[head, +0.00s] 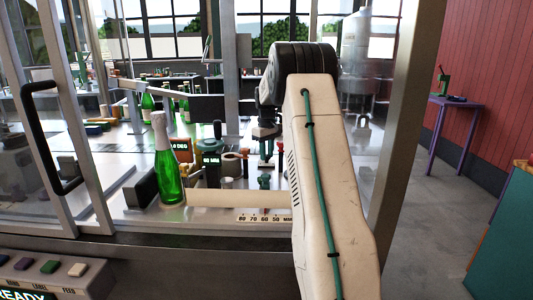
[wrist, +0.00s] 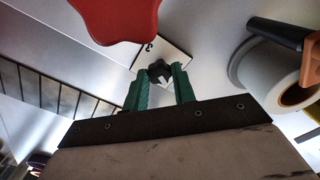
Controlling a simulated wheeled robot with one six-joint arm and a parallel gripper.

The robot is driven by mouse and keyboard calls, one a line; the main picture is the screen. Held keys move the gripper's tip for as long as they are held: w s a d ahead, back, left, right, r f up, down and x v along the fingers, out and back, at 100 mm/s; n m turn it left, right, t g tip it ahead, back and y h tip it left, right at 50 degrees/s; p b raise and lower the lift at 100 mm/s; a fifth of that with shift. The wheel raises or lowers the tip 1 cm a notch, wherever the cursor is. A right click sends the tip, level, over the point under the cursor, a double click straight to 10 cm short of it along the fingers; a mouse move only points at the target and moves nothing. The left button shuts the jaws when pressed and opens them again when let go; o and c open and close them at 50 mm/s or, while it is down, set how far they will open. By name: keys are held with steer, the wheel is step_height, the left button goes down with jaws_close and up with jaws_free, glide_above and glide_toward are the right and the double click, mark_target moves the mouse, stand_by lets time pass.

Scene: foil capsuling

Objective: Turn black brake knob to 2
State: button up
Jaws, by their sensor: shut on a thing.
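The black brake knob (wrist: 160,70) is lobed and sits on a pale square plate (wrist: 176,56) in the wrist view. A "2" is printed on the plate near the upper edge, above and slightly left of the knob. A small white mark shows at the knob's lower side. My gripper (wrist: 160,86) has green fingers, one on each side of the knob, and is shut on it. In the head view my gripper (head: 264,180) is low over the machine deck, partly behind my arm; I cannot make out the knob there.
In the head view a green bottle (head: 167,165) stands left of my gripper, near the guard door handle (head: 48,140).

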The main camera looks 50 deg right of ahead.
mark_target(267, 155)
steer(key=m, duration=0.5)
steer(key=shift+m, duration=0.3)
steer(key=m, duration=0.5)
steer(key=shift+m, duration=0.4)
steer(key=o, duration=1)
steer(key=shift+r, duration=3.9)
